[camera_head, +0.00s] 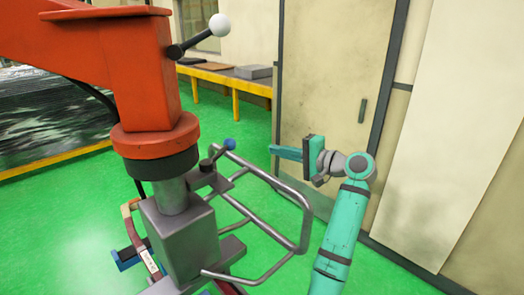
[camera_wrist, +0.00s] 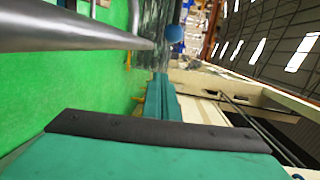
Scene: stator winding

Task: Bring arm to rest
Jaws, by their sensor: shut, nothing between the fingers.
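My arm (camera_head: 342,235) is teal and rises from the bottom of the head view, bending at a grey wrist joint. My gripper (camera_head: 272,149) points left and is shut and empty. It is beside the grey tubular handle frame of the machine, in front of a beige door. In the wrist view the teal fingers (camera_wrist: 160,98) lie together with nothing between them.
An orange machine column (camera_head: 140,65) with a white ball lever (camera_head: 219,25) fills the left. The tubular frame (camera_head: 300,215) stands close to my gripper. A beige door (camera_head: 335,60) and wall panel are behind and right. A yellow-edged bench (camera_head: 225,78) is farther back. Green floor is open between.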

